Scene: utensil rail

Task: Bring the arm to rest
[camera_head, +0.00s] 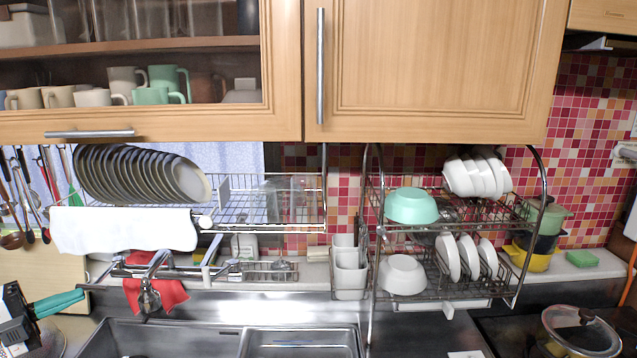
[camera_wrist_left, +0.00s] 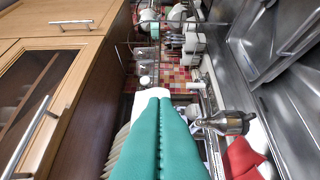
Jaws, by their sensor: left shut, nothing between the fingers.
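My left gripper (camera_head: 82,293) comes in at the lower left of the head view, in front of the counter and left of the sink. Its green fingers are pressed together with nothing between them. In the left wrist view the closed fingers (camera_wrist_left: 158,98) fill the lower middle, pointing along the counter toward the dish racks. They appear clear of the faucet (camera_wrist_left: 228,122). Most of my left arm is outside the head view. My right gripper shows in neither view.
Hanging utensils (camera_head: 30,190) are at the far left, beside a white towel (camera_head: 125,229). The sink (camera_head: 165,340), faucet (camera_head: 149,297) and red cloth (camera_head: 172,293) lie right of the gripper. Dish racks (camera_head: 450,212) stand behind. Wooden cabinets (camera_head: 425,70) hang above. A lidded pan (camera_head: 580,332) is lower right.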

